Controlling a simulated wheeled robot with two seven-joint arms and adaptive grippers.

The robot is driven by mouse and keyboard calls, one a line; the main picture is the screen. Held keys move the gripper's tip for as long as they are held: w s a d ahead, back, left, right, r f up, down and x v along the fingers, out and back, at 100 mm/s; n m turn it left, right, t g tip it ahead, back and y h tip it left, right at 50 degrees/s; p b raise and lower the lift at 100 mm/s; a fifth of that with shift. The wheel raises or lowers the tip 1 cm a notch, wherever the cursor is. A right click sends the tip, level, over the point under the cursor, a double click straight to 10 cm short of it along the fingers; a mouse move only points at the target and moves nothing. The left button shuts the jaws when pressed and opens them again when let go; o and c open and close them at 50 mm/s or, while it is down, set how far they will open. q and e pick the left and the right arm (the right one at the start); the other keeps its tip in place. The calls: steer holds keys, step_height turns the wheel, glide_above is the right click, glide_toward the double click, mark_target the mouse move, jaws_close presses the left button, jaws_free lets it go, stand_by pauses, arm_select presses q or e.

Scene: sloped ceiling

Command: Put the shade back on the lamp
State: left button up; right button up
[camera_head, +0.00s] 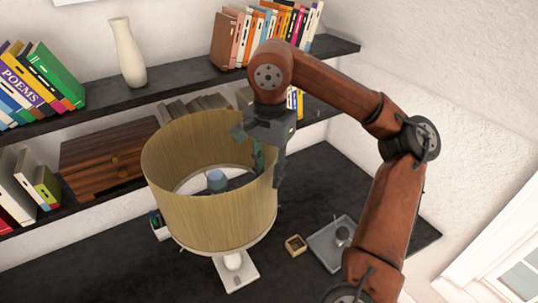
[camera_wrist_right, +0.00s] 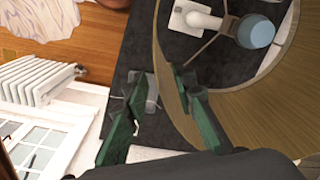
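The tan drum shade (camera_head: 215,222) is upright around the lamp, with the bluish bulb (camera_head: 217,180) showing inside its open top. The lamp's white base (camera_head: 236,270) stands on the dark desk below it. The wrist view shows the bulb (camera_wrist_right: 256,31), thin spokes beside it and the shade's inner wall (camera_wrist_right: 262,108). I cannot tell whether the shade is seated. My right gripper (camera_head: 270,168) is at the shade's right rim, one finger inside and one outside. Its green fingers (camera_wrist_right: 162,76) are apart, with a gap outside the wall. My left gripper is out of view.
A small wooden box (camera_head: 296,245) and a grey tray (camera_head: 322,249) lie right of the lamp. A small planter (camera_head: 159,226) is at the left. Dark shelves with books (camera_head: 40,84), a vase (camera_head: 127,55) and a wooden drawer box (camera_head: 105,158) are behind. The front desk is clear.

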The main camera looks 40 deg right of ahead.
steer(key=shift+r, duration=2.7)
